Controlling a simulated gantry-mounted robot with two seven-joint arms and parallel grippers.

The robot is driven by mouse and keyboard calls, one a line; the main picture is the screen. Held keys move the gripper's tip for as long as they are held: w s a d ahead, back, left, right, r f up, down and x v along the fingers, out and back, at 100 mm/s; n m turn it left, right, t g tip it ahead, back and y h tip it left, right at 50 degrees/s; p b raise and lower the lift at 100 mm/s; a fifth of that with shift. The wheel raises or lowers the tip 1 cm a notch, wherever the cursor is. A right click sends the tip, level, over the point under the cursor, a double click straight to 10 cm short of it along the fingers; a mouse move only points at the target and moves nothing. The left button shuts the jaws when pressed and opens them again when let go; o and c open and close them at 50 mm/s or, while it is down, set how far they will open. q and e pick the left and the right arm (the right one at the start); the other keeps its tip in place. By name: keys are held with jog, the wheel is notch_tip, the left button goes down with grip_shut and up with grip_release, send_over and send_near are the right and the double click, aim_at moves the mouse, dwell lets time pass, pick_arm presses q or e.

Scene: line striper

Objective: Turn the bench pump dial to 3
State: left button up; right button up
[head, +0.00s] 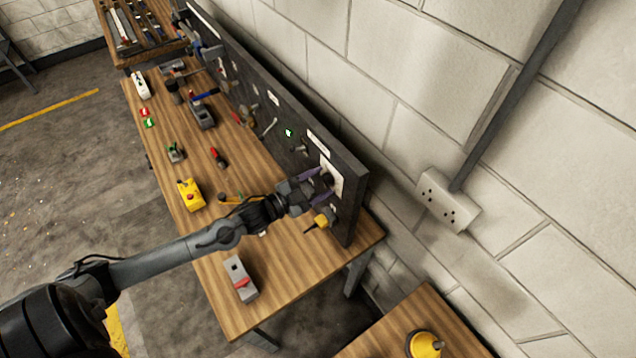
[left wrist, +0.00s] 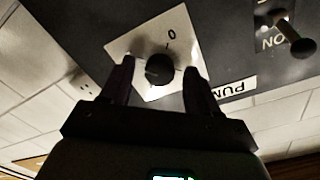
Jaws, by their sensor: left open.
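The pump dial is a round black knob (left wrist: 159,69) on a pale square plate (left wrist: 133,44); the plate also shows in the head view (head: 337,181) near the right end of the dark upright panel. A "0" (left wrist: 172,34) shows beside the knob, with a faint light mark on the knob; the other numbers are not legible. A partly hidden "PUM" label (left wrist: 236,87) sits by the plate, upside down. My left gripper (head: 320,180) is open, its fingers on either side of the knob in the wrist view; I cannot tell if they touch it. My right gripper is not in view.
A switch lever (left wrist: 291,36) marked "ON" sticks out of the panel beside the plate. On the wooden bench (head: 215,238) stand a yellow box with a red button (head: 191,196) and a grey box with a red part (head: 240,280). A wall socket (head: 447,201) is at right.

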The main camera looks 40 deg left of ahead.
pick_arm(q)
jog(key=shift+s, duration=0.1)
jog(key=shift+s+a+f, duration=0.1)
jog(key=shift+s+a, duration=0.1)
jog(key=shift+s, duration=0.35)
jog(key=b+v, duration=0.1)
jog(key=v, duration=0.8)
jog(key=shift+s+b, duration=0.25)
jog(key=shift+b, duration=0.05)
jog(key=shift+r, duration=0.25)
